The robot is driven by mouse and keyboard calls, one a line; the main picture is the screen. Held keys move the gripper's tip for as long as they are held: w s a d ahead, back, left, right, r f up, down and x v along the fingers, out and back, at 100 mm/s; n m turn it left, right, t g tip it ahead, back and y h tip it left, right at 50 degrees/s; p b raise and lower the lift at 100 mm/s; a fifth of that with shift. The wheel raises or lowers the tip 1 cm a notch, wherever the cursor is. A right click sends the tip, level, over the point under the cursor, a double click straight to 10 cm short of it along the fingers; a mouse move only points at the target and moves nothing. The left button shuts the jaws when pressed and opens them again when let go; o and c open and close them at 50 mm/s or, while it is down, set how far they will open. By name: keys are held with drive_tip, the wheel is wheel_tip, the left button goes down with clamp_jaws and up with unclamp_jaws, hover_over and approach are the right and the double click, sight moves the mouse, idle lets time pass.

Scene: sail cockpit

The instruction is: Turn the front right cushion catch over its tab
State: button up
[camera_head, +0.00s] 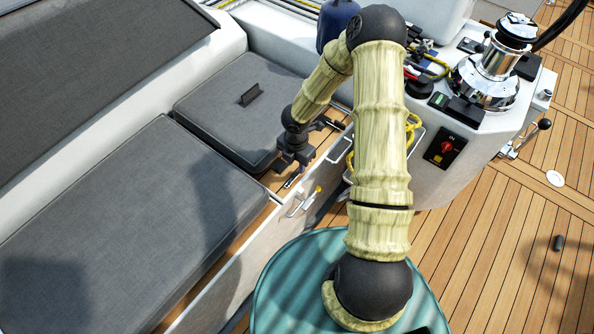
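My gripper (290,168) is low at this cushion's front right corner, over the narrow wooden ledge. Its fingers are small and dark here, so I cannot tell whether they are open or shut or touch anything. A small metal piece (294,182) shows on the ledge just below the gripper and may be the catch. The tab cannot be made out; my gripper and wrist hide part of that corner.
A second long grey cushion (130,215) lies at the left front. A yellow-tipped latch (318,189) sticks out from the white bench front (240,262). A white console with a chrome winch (490,75) stands right. Open teak deck (500,250) lies at the lower right.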

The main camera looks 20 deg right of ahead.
sight(296, 171)
drive_tip(key=shift+a+f+b, duration=0.1)
drive_tip(key=shift+f+b, duration=0.2)
drive_tip(key=shift+f, duration=1.6)
clamp_jaws()
